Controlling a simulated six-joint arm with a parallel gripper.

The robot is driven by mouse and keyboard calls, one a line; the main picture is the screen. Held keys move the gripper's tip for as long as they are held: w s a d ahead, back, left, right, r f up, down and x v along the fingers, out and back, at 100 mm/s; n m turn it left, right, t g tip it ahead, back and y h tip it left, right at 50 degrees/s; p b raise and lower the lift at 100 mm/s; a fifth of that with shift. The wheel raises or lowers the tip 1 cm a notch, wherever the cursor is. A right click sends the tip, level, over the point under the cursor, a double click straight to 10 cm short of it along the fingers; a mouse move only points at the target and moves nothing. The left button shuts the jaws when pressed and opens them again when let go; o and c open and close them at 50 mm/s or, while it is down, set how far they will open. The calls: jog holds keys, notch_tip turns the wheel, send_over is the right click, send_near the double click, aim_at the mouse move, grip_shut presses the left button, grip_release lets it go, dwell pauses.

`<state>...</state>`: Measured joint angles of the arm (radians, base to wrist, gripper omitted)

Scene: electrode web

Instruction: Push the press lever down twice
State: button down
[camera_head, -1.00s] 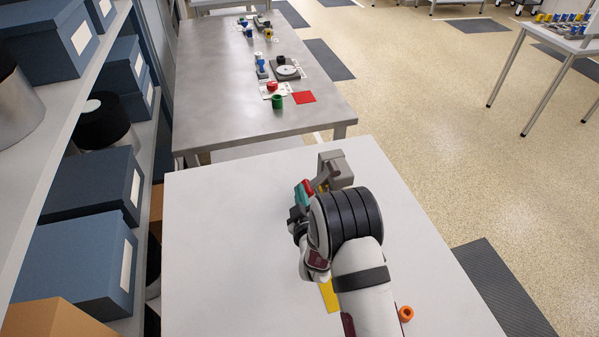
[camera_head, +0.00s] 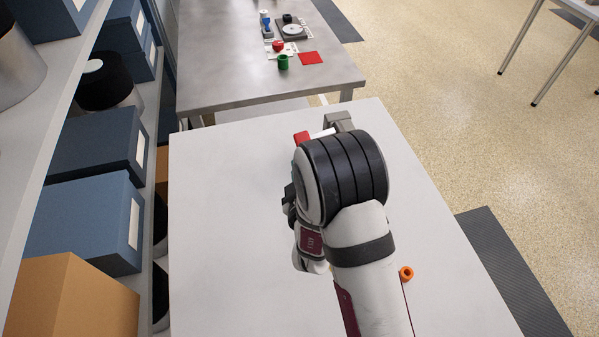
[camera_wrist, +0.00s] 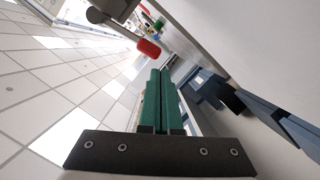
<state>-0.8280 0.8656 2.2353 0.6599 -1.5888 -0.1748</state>
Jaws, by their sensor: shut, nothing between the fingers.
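The press (camera_head: 340,120) stands near the far edge of the white table, mostly hidden behind my arm in the head view. Its lever is a pale bar (camera_head: 322,133) with a red grip (camera_head: 301,137), sticking out to the left and looking raised. In the wrist view the red grip (camera_wrist: 148,49) hangs on a bar from a grey hub (camera_wrist: 98,15), just beyond and left of my fingertips. My gripper (camera_wrist: 160,72) has its green fingers together and empty. A gap shows between fingers and grip. In the head view my wrist hides most of the gripper.
An orange ring (camera_head: 406,273) lies on the white table (camera_head: 230,230) right of my arm. The table's left side is clear. A shelf with blue boxes (camera_head: 85,220) stands at left. A metal table (camera_head: 240,85) with small parts is behind.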

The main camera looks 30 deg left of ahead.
jog(key=v, duration=0.2)
jog(key=shift+s+d, duration=0.2)
jog(key=shift+s, duration=0.1)
dwell(0.5)
jog(key=w+d+r+m+g+h, duration=0.25)
jog(key=w+d+m+h, duration=0.2)
jog(key=d+m, duration=0.35)
jog(key=s+d+r+m+g+h, duration=0.1)
jog(key=s+d+m, duration=0.1)
jog(key=d, duration=0.3)
jog(key=s+d+r+m+g+h, duration=0.1)
jog(key=s+d+r+m+g, duration=0.1)
jog(key=d, duration=0.4)
jog(key=s+d+r+m+g, duration=0.1)
jog(key=s+d+m+g, duration=0.1)
jog(key=s, duration=0.5)
jog(key=s+d+r+m+g+h, duration=0.1)
jog(key=s+d+r+m+g, duration=0.1)
jog(key=s+d, duration=0.3)
jog(key=s+d+r+m+g, duration=0.2)
jog(key=s+d+m+g, duration=0.1)
jog(key=s, duration=0.7)
jog(key=shift+s+d+m, duration=0.25)
jog(key=shift+s+m, duration=0.1)
jog(key=shift+m, duration=0.25)
